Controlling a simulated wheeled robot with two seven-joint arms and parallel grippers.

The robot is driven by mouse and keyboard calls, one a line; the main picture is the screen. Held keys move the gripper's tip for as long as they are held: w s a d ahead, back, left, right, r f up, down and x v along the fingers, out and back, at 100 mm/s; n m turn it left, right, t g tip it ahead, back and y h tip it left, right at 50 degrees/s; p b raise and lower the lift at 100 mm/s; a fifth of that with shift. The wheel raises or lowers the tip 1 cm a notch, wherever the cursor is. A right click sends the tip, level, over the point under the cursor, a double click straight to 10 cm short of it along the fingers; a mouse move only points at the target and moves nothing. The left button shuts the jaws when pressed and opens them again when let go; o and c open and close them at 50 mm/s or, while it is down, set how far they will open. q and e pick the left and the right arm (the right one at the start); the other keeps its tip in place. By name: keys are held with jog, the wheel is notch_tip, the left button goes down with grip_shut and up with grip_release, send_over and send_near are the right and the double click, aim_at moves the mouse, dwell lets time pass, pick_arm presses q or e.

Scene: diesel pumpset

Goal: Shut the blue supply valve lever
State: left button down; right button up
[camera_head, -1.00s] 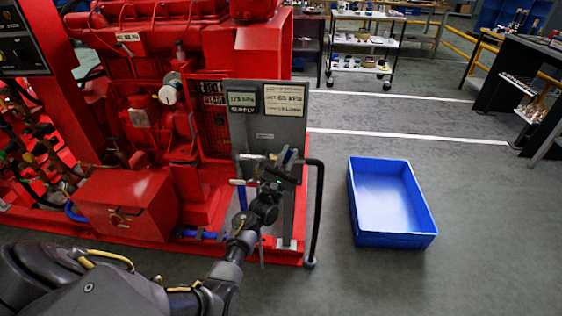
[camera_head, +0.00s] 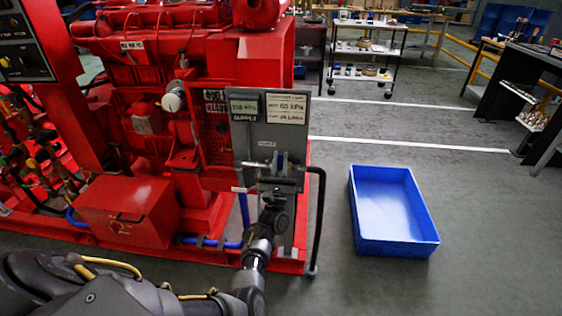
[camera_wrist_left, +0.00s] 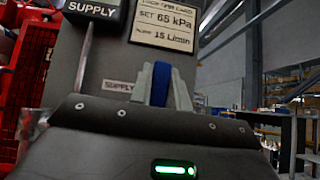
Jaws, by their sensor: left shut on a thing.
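The blue supply valve lever (camera_head: 283,159) shows as a small upright blue piece in front of the lower part of the grey supply panel (camera_head: 268,134). In the left wrist view the blue lever (camera_wrist_left: 160,82) stands between the two pale fingers of my left gripper (camera_wrist_left: 162,88), under the SUPPLY labels. My left gripper (camera_head: 281,163) is shut on it, with the arm coming up from below. The gripper and wrist hide the valve body and the lower part of the lever. My right gripper is not in view.
A red pumpset frame (camera_head: 216,222) stands left of and behind the panel. A black hose (camera_head: 321,215) hangs close to the right of my left wrist. A blue bin (camera_head: 398,247) sits on the floor at the right, with open floor around it.

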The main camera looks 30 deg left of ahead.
pick_arm(q)
jog(key=shift+f, duration=0.1)
jog(key=c, duration=1.3)
grip_release()
jog(key=shift+c, duration=0.2)
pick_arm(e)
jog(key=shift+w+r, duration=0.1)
pick_arm(q)
jog(key=b+v, duration=0.1)
jog(key=v, duration=1)
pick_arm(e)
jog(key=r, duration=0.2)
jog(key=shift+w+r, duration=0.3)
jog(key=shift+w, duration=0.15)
